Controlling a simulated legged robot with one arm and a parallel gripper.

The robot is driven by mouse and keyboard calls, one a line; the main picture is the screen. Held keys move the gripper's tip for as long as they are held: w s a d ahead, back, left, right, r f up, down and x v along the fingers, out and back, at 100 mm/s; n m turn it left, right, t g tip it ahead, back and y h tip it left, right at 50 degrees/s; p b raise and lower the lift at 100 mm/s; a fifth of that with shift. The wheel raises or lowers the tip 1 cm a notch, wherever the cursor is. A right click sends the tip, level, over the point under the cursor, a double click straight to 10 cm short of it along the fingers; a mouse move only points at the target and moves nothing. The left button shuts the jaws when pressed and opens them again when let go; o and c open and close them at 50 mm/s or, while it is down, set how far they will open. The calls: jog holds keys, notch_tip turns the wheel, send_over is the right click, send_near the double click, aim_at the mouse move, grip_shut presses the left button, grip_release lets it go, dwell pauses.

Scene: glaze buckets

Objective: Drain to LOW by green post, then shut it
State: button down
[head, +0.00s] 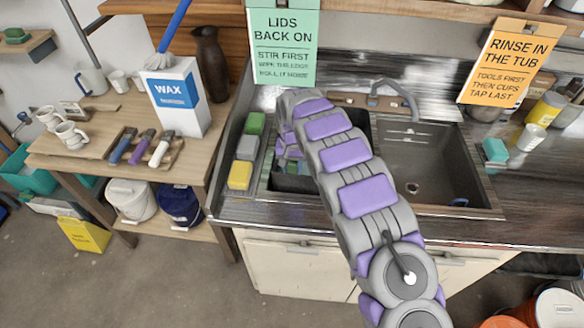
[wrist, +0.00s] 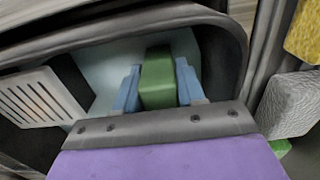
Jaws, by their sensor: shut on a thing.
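My gripper (wrist: 158,64) has its two blue fingers shut on a green block-like thing (wrist: 158,82), one finger on each side. It is inside the left basin (wrist: 237,50), over a pale blue surface (wrist: 107,62) that may be liquid or the basin floor; I cannot tell which. I cannot tell if the green thing is the green post. In the head view, my arm reaches into the left basin (head: 358,124) and hides much of it, and the fingertips do not show. No LOW mark or drain opening can be made out in this basin.
A white slotted piece (wrist: 40,97) is in the basin beside the gripper. Green (head: 254,122), grey (head: 246,147) and yellow (head: 240,175) blocks sit left of the sink. A grey tap (head: 396,92) stands behind.

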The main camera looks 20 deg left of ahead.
jog(key=shift+a+r, duration=0.15)
jog(key=shift+r, duration=0.05)
jog(key=c, duration=0.8)
grip_release()
jog(key=shift+s+r, duration=0.1)
jog(key=shift+c, duration=0.2)
jog(key=shift+o, duration=0.4)
notch_tip(320, 180, up, 17)
jog(key=p, duration=0.2)
jog(key=shift+p, duration=0.35)
